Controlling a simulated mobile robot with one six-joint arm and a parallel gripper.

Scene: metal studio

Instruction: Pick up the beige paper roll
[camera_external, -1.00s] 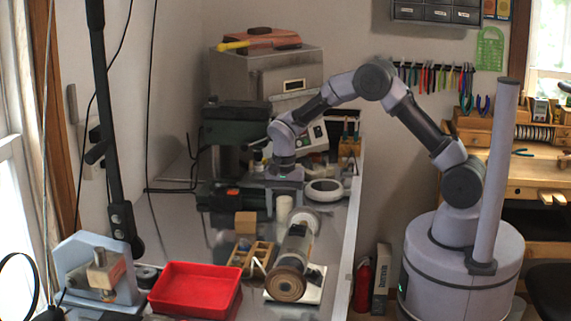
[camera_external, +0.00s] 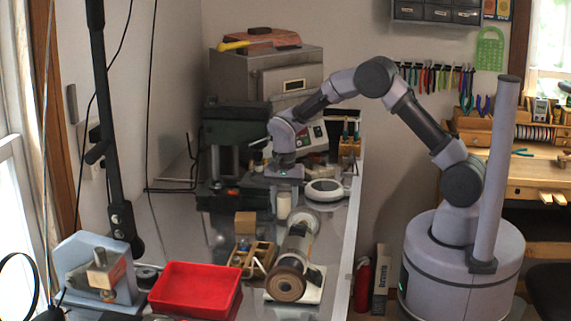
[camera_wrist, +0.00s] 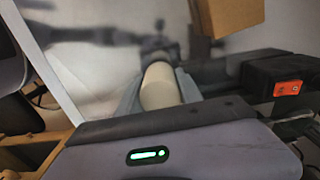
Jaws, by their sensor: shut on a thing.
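The beige paper roll (camera_external: 283,206) is a small pale cylinder below my gripper (camera_external: 284,188) in the external view. In the wrist view the roll (camera_wrist: 160,86) lies between the two grey fingers of my gripper (camera_wrist: 158,84), which are shut on its sides. In the external view my gripper points down over the workbench. I cannot tell clearly whether the roll's lower end is clear of the bench top.
A wooden block (camera_external: 245,223) and a wooden tray (camera_external: 262,258) stand nearer the camera. A motor-like machine (camera_external: 293,262) is in front to the right, a white round dish (camera_external: 324,189) right of my gripper. A red tray (camera_external: 196,290) lies front left.

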